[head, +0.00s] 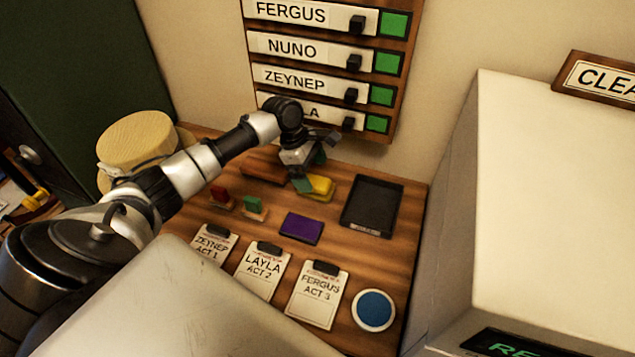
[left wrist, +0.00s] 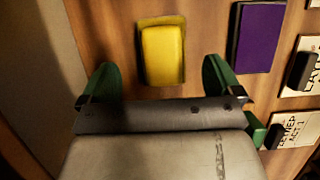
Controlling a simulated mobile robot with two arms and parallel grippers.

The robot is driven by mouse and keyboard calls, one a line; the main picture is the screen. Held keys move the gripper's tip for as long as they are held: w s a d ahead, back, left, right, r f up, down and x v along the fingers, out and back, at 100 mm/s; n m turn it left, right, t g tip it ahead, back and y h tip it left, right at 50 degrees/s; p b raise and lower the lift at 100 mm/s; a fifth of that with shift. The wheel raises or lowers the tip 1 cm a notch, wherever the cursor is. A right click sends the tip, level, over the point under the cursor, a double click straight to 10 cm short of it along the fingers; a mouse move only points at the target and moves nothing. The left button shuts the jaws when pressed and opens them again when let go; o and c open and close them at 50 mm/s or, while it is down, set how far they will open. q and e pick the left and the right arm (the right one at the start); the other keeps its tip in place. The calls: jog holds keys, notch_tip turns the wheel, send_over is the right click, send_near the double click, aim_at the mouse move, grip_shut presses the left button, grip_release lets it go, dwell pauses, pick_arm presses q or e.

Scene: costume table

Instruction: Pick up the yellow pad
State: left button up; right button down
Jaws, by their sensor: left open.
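The yellow pad (head: 320,186) lies on the wooden table behind the purple pad, to the left of the black tray. My left gripper (head: 311,172) is over it and hides part of it. In the left wrist view the yellow pad (left wrist: 162,54) lies between and just beyond the two green fingertips. The left gripper (left wrist: 161,80) is open and empty, and the fingers do not appear to touch the pad. My right gripper is not in view.
A purple pad (head: 301,228), a black tray (head: 371,206), red (head: 221,197) and green (head: 253,208) stamps, several clipboards (head: 318,297) and a blue disc (head: 374,310) share the table. A straw hat (head: 139,140) stands at left. A name board (head: 322,60) hangs behind. A white box (head: 545,200) stands right.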

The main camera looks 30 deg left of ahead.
aim_at(316, 180)
pick_arm(q)
jog(key=x, duration=0.4)
jog(key=shift+s+f, duration=0.1)
jog(key=shift+f, duration=0.15)
jog(key=shift+r, duration=0.1)
jog(key=c, duration=1)
jog(key=shift+r, duration=0.55)
notch_tip(316, 180, up, 3)
jog(key=shift+r, duration=0.1)
jog(key=s+d+r, duration=0.1)
jog(key=s+r, duration=0.1)
jog(key=s, duration=0.1)
jog(key=s+r, duration=0.2)
jog(key=s, duration=0.2)
jog(key=s+d+r, duration=0.1)
jog(key=s+r, duration=0.1)
jog(key=s, duration=0.2)
jog(key=shift+s+d+r, duration=0.25)
jog(key=shift+d+r, duration=0.1)
jog(key=shift+d, duration=0.05)
